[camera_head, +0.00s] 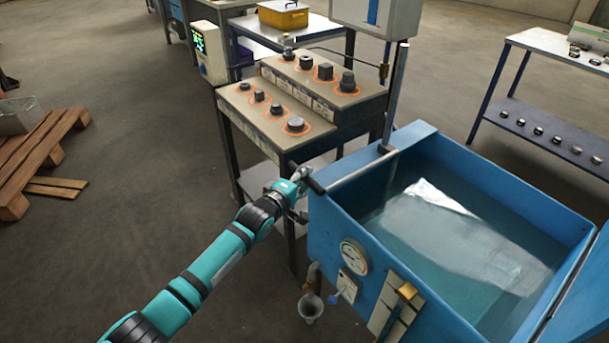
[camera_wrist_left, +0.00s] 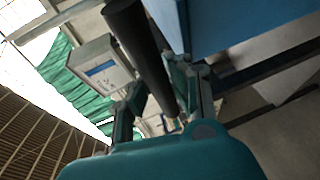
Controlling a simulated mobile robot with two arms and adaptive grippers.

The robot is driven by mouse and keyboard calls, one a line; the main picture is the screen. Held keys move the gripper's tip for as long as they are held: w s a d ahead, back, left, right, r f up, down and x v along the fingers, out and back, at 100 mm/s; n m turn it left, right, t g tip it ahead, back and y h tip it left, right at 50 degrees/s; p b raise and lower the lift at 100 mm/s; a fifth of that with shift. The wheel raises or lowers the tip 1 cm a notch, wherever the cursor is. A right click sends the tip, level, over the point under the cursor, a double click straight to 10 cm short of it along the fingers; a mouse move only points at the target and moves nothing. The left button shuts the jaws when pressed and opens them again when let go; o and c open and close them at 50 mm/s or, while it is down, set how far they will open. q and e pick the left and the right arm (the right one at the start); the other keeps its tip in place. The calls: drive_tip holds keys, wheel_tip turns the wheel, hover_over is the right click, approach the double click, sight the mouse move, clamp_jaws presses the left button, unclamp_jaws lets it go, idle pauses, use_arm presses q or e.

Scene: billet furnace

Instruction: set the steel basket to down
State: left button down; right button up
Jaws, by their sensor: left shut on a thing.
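My left gripper (camera_head: 303,183) reaches the near left corner of the blue quench tank (camera_head: 335,226). It is shut on a black handle (camera_head: 314,184) at the end of a steel bar (camera_head: 352,171). The bar runs over the tank's left edge to an upright steel post (camera_head: 396,95). In the left wrist view the black handle (camera_wrist_left: 142,52) passes between the fingers of my left gripper (camera_wrist_left: 180,95). I cannot make out a steel basket. The tank is full of water (camera_head: 465,240) with a pale patch that may be a reflection. My right gripper is not in view.
A stepped bench (camera_head: 335,100) with several dark metal parts on orange-ringed spots stands behind the tank. A wooden pallet (camera_head: 35,160) lies at left. The floor between is clear.

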use_arm(q)
drive_tip(key=shift+s+f, duration=0.2)
drive_tip(key=shift+f, duration=0.4)
drive_tip(key=c, duration=1.2)
unclamp_jaws()
drive_tip(key=shift+o, duration=0.2)
drive_tip(key=shift+w+r, duration=0.1)
drive_tip(key=shift+r, duration=0.1)
drive_tip(key=shift+w+r, duration=0.1)
drive_tip(key=shift+r, duration=0.35)
wheel_tip(320, 180, up, 23)
drive_tip(key=p, duration=1.4)
drive_tip(key=b+v, duration=0.2)
drive_tip(key=v, duration=1.4)
drive_tip(key=shift+b, duration=0.35)
drive_tip(key=shift+w, duration=0.1)
